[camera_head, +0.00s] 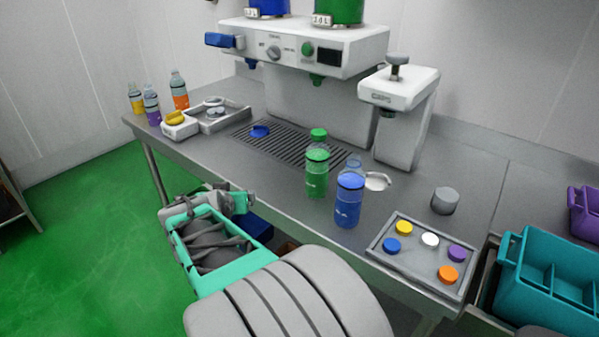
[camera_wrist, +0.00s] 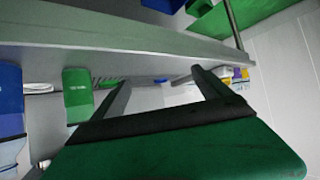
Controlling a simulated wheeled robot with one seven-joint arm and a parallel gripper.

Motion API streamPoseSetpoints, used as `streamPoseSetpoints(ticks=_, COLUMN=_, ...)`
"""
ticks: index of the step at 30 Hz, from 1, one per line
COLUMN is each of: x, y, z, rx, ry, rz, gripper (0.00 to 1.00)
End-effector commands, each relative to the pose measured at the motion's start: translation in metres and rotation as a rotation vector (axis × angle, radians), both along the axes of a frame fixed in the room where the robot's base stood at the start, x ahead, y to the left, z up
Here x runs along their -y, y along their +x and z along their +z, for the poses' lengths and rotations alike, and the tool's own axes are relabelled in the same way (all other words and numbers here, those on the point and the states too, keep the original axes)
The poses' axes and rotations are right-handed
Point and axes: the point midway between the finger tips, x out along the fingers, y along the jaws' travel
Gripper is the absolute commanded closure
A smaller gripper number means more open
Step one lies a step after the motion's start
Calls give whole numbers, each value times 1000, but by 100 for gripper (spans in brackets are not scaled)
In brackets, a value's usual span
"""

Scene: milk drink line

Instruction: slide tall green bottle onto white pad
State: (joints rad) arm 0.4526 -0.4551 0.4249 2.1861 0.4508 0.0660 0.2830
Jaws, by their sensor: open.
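A round white pad (camera_head: 377,181) lies on the counter to the right, partly hidden behind the blue bottle (camera_head: 348,205). My gripper (camera_wrist: 160,79) is open, with nothing visible between its two fingers. In the head view my wrist is at the counter's front edge, left of the green bottle and apart from it; the fingers are hard to make out there.
The blue bottle stands close beside the green one, on its right. A drip grate (camera_head: 290,146) and the white machine (camera_head: 300,45) are behind. A tray of coloured caps (camera_head: 385,259) sits at right, near a grey cylinder (camera_head: 445,201). More bottles (camera_head: 179,92) stand far left.

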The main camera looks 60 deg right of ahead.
Motion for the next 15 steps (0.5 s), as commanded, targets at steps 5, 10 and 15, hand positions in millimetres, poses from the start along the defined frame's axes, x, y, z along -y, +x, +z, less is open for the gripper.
streamPoseSetpoints(ticks=5, x=130, y=-77, z=8, rx=151, ry=-308, rz=-308, gripper=13)
streamPoseSetpoints(ticks=10, x=175, y=-128, z=29, rx=203, ry=-507, rz=-415, gripper=13)
streamPoseSetpoints(ticks=15, x=188, y=-137, z=38, rx=211, ry=-553, rz=-430, gripper=13)
